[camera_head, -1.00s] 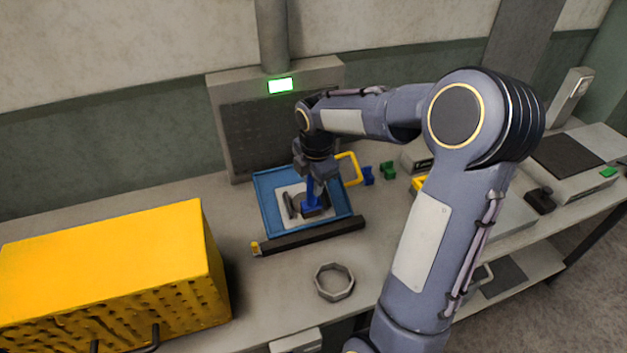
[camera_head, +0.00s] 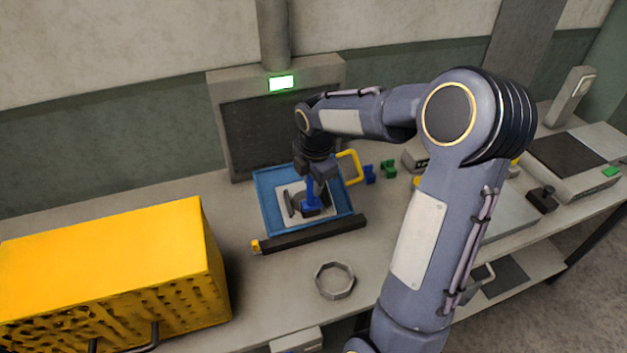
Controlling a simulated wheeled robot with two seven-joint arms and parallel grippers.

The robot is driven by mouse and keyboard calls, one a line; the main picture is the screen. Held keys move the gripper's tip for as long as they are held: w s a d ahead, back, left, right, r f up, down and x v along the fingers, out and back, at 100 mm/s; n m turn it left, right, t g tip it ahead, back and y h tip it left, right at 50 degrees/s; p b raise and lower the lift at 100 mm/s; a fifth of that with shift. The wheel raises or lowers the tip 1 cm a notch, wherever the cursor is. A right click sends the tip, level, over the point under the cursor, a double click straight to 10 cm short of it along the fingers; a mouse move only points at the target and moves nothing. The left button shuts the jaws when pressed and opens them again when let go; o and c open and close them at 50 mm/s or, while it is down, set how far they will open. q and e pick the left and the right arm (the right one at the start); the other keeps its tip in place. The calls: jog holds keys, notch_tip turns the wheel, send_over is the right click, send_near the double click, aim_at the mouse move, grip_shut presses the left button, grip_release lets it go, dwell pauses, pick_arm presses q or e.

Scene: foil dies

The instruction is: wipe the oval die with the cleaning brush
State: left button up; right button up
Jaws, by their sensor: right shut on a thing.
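My right gripper (camera_head: 315,172) is shut on the blue cleaning brush (camera_head: 311,196) and holds it upright, head down, over the blue tray (camera_head: 264,210). A light plate (camera_head: 284,191) lies in the tray. A dark grey piece (camera_head: 291,206) shows on the plate just left of the brush head. It may be part of the oval die, but its outline is partly hidden by the brush and gripper. The brush head is at the plate; I cannot tell exactly what it touches. My left gripper is not in view.
A yellow perforated box (camera_head: 110,265) fills the left. A dark bar (camera_head: 310,235) lies before the tray, with a grey octagonal ring (camera_head: 335,281) nearer.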

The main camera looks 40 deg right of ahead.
jog(key=w, duration=0.1)
jog(key=p, duration=0.1)
jog(key=w+r+p, duration=0.1)
jog(key=shift+w+d, duration=0.3)
jog(key=shift+d, duration=0.1)
jog(key=shift+s+a+f+b, duration=0.3)
jog(key=shift+s+b, duration=0.1)
jog(key=shift+s, duration=0.25)
jog(key=shift+s+a+f+b, duration=0.15)
jog(key=shift+s+f+b, duration=0.2)
jog(key=shift+s, duration=0.3)
jog(key=shift+r, duration=0.1)
